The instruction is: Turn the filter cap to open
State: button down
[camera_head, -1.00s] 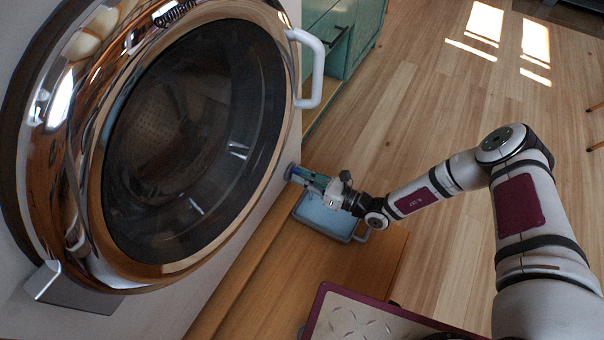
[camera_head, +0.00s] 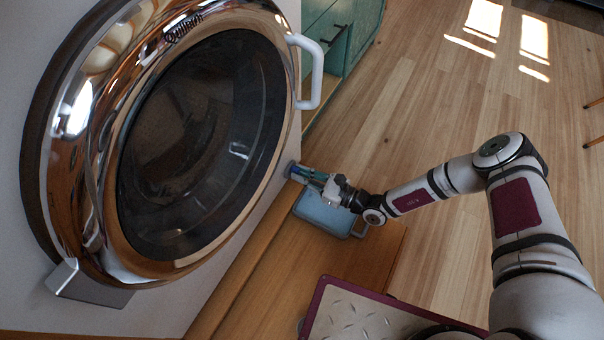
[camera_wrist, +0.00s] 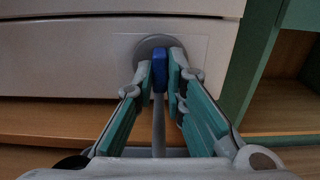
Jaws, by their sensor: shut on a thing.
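The filter cap is on the lower front of the washing machine. In the wrist view it shows as a grey disc (camera_wrist: 150,44) with a blue grip (camera_wrist: 160,72) standing out of its middle. My gripper (camera_wrist: 161,68) has its two fingers closed on either side of the blue grip. In the head view my gripper (camera_head: 303,172) reaches the machine's lower right edge, where the cap is mostly hidden by the fingers. The blue grip looks upright in the wrist view.
A pale blue tray (camera_head: 322,216) lies on the wooden ledge (camera_head: 290,268) below my gripper. The machine's round chrome door (camera_head: 190,150) with a white handle (camera_head: 316,70) is shut. A green cabinet (camera_head: 345,35) stands beyond. The wooden floor to the right is open.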

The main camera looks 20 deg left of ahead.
jog(key=shift+d, duration=0.1)
jog(key=c, duration=1.6)
grip_release()
jog(key=shift+c, duration=0.2)
jog(key=shift+d, duration=0.1)
jog(key=s+d, duration=0.1)
jog(key=d, duration=1)
jog(key=shift+s+d, duration=0.3)
